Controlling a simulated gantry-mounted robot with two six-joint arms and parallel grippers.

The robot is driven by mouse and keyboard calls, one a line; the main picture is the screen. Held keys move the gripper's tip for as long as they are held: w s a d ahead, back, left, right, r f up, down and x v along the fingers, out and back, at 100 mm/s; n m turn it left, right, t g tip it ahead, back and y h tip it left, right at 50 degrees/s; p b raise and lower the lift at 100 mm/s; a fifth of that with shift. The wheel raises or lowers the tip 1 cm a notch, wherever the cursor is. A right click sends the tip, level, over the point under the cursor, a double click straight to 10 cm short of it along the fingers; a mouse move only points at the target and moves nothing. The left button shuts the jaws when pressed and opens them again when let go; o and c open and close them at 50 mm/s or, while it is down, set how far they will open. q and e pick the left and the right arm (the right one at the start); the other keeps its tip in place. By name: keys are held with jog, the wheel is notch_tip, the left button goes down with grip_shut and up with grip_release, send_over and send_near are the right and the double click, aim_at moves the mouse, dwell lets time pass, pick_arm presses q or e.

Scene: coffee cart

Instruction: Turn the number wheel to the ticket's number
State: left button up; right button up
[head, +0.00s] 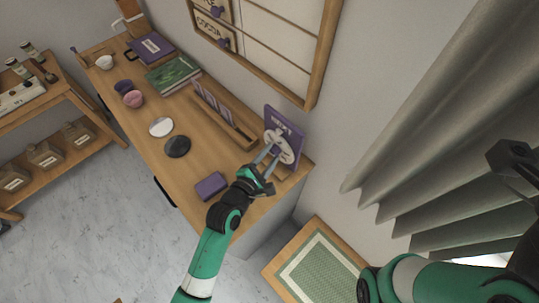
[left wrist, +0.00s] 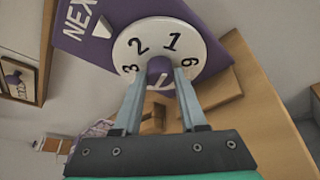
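The number wheel (head: 279,145) is a white disc with black digits on an upright purple sign (head: 288,118) at the counter's right end. In the left wrist view the wheel (left wrist: 129,49) shows 3, 2, 1 and 9; its lower part is hidden by my fingers. The sign (left wrist: 85,30) there shows the letters "NEX". My left gripper (left wrist: 160,80) has its fingers on both sides of the wheel's purple knob (left wrist: 157,66), seemingly touching it. Purple-and-white cards (head: 212,102) stand in a wooden rail; no ticket number is readable. My right arm is at the lower right; its fingers cannot be made out.
A small purple block (head: 210,186) lies near the counter's front edge. A black disc (head: 177,146) and a white disc (head: 161,127) lie left of it. Cups (head: 133,98) and books (head: 172,75) are farther back. A wooden-framed green panel (head: 318,268) is below right.

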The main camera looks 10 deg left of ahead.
pick_arm(q)
grip_shut()
jog(key=shift+m+t, duration=0.4)
jog(key=shift+m, duration=0.2)
jog(key=shift+s+d+f+m+t+y, duration=0.1)
jog(key=shift+f+m+t+y, duration=0.2)
jog(key=shift+m, duration=0.5)
jog(key=shift+m+t+b, duration=0.65)
jog(key=shift+m+t, duration=0.15)
jog(key=shift+m, duration=0.4)
jog(key=o, duration=0.7)
grip_release()
